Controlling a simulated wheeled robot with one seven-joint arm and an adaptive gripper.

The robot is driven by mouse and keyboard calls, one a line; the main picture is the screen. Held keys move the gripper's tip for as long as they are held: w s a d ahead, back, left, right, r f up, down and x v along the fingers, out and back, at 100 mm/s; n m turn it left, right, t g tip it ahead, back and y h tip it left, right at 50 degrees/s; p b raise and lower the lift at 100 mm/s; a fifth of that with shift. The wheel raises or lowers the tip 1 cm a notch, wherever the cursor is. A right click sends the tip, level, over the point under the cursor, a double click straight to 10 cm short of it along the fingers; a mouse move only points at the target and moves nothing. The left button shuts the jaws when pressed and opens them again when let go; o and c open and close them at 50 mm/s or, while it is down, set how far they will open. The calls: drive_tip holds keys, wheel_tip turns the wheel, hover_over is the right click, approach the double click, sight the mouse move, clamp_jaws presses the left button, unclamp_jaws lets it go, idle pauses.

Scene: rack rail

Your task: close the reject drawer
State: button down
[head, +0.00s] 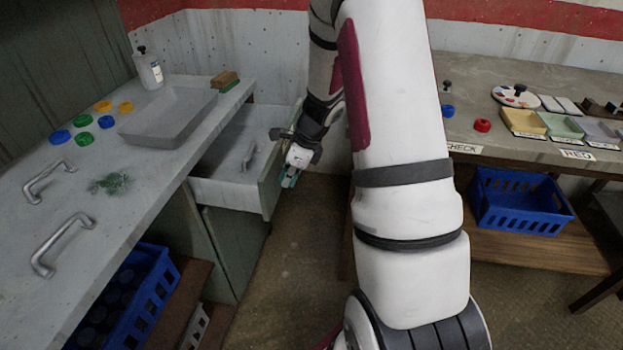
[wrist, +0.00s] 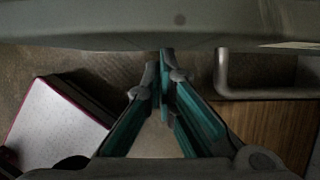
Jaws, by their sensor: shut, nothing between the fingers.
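The reject drawer (head: 225,193) stands open, pulled out from under the left bench in the head view. Its green-grey front panel (head: 269,194) faces my arm. A grey handle-shaped piece (head: 249,156) shows inside the drawer. My gripper (head: 290,180) is at the outer side of the front panel; its teal fingers (wrist: 164,52) are shut and empty. In the wrist view the panel (wrist: 120,27) spans the top, with the fingertips close below it. I cannot tell whether they touch it. A grey bar handle (wrist: 265,92) is to the right of the fingers.
The left bench (head: 140,190) carries a grey tray (head: 168,118), a bottle (head: 148,70), coloured caps and two bar handles. A blue crate (head: 150,295) sits below it. The right bench (head: 470,75) has another blue crate (head: 520,205) underneath. Open floor (head: 290,270) lies between the benches.

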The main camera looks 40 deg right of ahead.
drive_tip(key=w+a, duration=0.3)
drive_tip(key=w, duration=0.2)
drive_tip(key=w+a+p, duration=0.1)
drive_tip(key=w+a, duration=0.3)
drive_tip(key=w+a+p, duration=0.1)
drive_tip(key=w+a, duration=0.3)
drive_tip(key=w, duration=0.1)
drive_tip(key=shift+w+a, duration=0.25)
drive_tip(key=shift+w, duration=0.1)
